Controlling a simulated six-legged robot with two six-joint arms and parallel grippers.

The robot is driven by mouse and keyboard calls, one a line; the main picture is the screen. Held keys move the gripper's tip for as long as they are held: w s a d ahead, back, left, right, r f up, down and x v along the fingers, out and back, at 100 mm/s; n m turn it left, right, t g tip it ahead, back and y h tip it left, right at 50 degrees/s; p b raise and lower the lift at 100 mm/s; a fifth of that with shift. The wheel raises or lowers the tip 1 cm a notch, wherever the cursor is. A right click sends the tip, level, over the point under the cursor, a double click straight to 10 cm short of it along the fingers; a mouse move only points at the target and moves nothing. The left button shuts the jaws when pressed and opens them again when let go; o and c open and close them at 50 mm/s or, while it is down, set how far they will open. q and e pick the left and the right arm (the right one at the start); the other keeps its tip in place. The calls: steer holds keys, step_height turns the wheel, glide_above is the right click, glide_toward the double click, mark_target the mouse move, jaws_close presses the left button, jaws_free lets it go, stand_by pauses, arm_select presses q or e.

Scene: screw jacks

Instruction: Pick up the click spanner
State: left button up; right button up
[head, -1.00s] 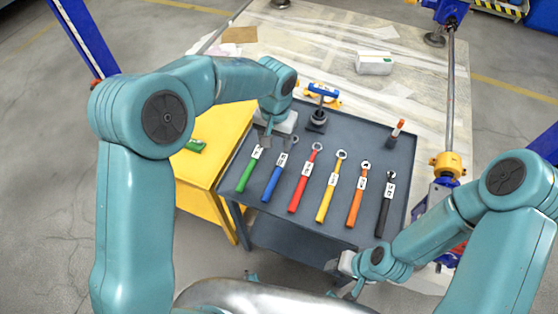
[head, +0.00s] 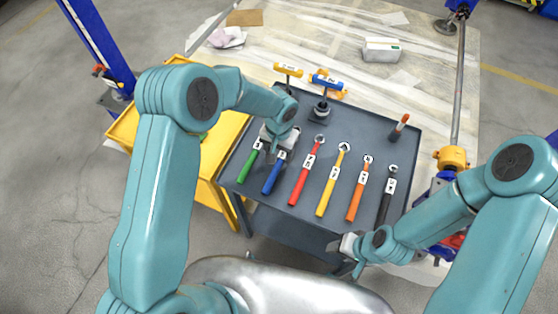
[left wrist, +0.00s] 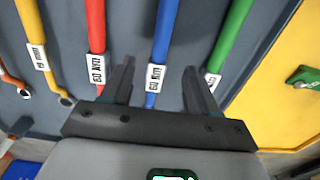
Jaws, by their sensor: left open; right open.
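Several spanners lie in a row on the grey bench top: green (head: 250,165), blue (head: 272,178), red (head: 303,178), yellow (head: 329,187), orange (head: 356,196) and black (head: 384,204). Each has a white tag; I cannot read the tags, so I cannot tell which is the click spanner. My left gripper (head: 273,153) is open over the blue spanner's tag end. In the left wrist view its fingers (left wrist: 158,68) stand either side of the blue spanner (left wrist: 163,40), apart from it; its head is hidden. My right gripper (head: 350,270) is open and empty by the bench's front edge.
A yellow cabinet (head: 212,170) with a green item adjoins on the left. A white box (head: 381,50) lies beyond.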

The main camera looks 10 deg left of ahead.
mark_target(280, 160)
arm_select(q)
step_height(280, 160, down, 4)
steer(key=shift+f+p, duration=0.2)
steer(key=shift+p, duration=0.45)
steer(key=shift+f, duration=0.3)
steer(key=shift+d, duration=0.1)
steer(key=shift+c, duration=0.3)
steer(key=shift+f, duration=0.1)
steer(key=c, duration=0.5)
jaws_close()
steer(key=shift+w, duration=0.1)
